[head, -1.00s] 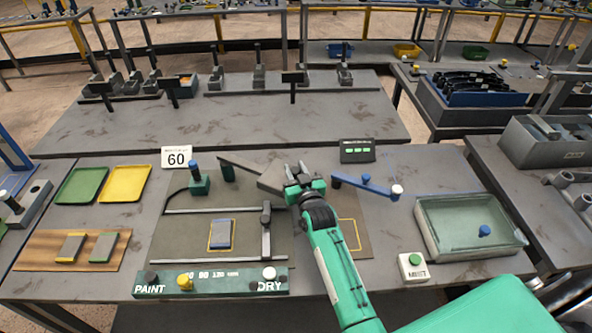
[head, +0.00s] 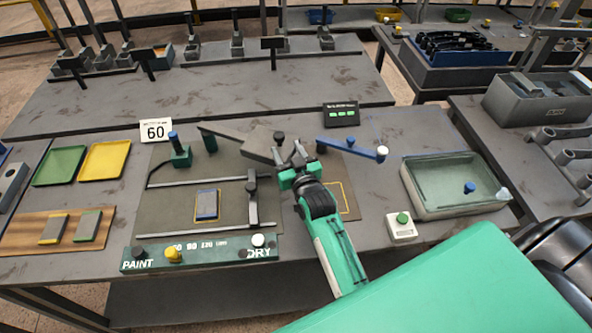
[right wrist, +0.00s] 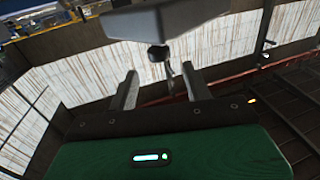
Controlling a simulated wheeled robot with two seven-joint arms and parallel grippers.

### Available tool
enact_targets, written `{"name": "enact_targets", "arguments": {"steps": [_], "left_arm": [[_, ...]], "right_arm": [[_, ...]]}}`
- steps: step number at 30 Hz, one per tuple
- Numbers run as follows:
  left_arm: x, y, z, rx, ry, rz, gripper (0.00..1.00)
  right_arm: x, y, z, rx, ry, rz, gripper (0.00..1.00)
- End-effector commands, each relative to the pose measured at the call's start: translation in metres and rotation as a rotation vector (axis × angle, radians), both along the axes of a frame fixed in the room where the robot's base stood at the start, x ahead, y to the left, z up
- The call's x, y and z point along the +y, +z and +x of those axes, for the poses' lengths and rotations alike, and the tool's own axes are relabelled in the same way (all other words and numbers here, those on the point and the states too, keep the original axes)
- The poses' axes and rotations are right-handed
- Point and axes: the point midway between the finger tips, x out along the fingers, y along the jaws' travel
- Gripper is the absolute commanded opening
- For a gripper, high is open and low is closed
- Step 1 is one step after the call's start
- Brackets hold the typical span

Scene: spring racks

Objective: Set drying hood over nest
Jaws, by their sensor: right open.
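The grey drying hood (head: 258,144) appears to be the boxy piece behind the fixture plate. A dark knob (head: 279,136) shows by its right end. The nest seems to be a yellow-outlined spot holding a small blue-grey block (head: 207,204) on the plate. A second yellow outline (head: 346,204) is partly covered by my right arm. My right gripper (head: 292,157) is open and empty beside the hood's right end. In the right wrist view, a grey body (right wrist: 160,18) with a dark knob (right wrist: 157,54) lies just beyond the spread fingers (right wrist: 160,88). My left gripper is out of view.
A blue lever (head: 350,149) lies right of the gripper. A green post (head: 180,152) stands behind the plate. The PAINT/DRY panel (head: 200,252) lies along the front.

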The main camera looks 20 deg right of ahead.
Motion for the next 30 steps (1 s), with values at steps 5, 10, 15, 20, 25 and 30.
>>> {"name": "enact_targets", "arguments": {"steps": [5, 10, 15, 20, 25, 30], "left_arm": [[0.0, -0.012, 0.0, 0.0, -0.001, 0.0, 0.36], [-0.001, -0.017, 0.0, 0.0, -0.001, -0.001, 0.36], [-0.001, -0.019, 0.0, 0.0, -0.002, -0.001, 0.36], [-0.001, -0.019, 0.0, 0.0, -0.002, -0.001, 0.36], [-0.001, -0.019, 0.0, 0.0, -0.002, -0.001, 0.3], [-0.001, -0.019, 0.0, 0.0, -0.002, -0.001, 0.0]], "right_arm": [[0.003, -0.003, -0.034, 0.002, 0.001, 0.0, 0.5], [0.004, -0.002, -0.056, 0.001, 0.001, -0.001, 0.5], [0.004, 0.0, -0.066, 0.0, 0.0, -0.001, 0.5], [0.004, 0.001, -0.067, 0.0, 0.0, -0.001, 0.5], [0.004, 0.0, -0.067, 0.0, 0.001, -0.001, 0.5], [0.006, -0.007, -0.075, 0.057, 0.015, -0.005, 0.5]]}}
